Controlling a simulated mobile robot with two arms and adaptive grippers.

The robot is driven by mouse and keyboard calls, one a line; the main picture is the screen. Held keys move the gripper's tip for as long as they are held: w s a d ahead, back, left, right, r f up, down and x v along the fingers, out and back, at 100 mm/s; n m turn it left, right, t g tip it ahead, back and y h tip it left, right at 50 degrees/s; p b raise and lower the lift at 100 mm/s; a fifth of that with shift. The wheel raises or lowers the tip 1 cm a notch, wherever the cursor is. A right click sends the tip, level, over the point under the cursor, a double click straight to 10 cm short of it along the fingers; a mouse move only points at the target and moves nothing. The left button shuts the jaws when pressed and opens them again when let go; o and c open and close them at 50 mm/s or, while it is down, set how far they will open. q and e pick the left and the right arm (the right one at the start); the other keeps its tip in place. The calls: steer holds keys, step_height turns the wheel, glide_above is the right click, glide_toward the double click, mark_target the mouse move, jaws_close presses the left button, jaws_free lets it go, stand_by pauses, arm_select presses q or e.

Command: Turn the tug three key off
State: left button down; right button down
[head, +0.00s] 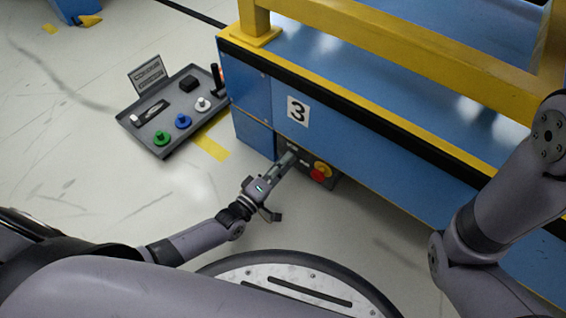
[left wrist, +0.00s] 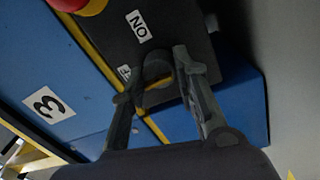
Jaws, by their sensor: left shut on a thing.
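The tug three (head: 262,100) is blue with a yellow rail and carries a white plate with a black 3 (head: 297,111). Its dark control panel (head: 325,182) sits low on the side, with a red and yellow button (head: 320,171). The dark key (left wrist: 157,70) shows in the left wrist view, beside the ON label (left wrist: 139,26) and a partly covered OFF label (left wrist: 125,72). My left gripper (head: 287,161) reaches the panel; its fingers (left wrist: 154,78) are shut on the key from both sides. The gripper hides the key in the head view. My right gripper is out of view.
A grey tray (head: 163,149) with green, blue and white knobs and a sign stands on the floor left of the tug. My right arm is at the right, in front of the tug.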

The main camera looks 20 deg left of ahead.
arm_select(q)
steer(key=c, duration=1.2)
jaws_free()
steer(key=shift+c, duration=0.2)
steer(key=v, duration=1.2)
steer(key=shift+s, duration=0.15)
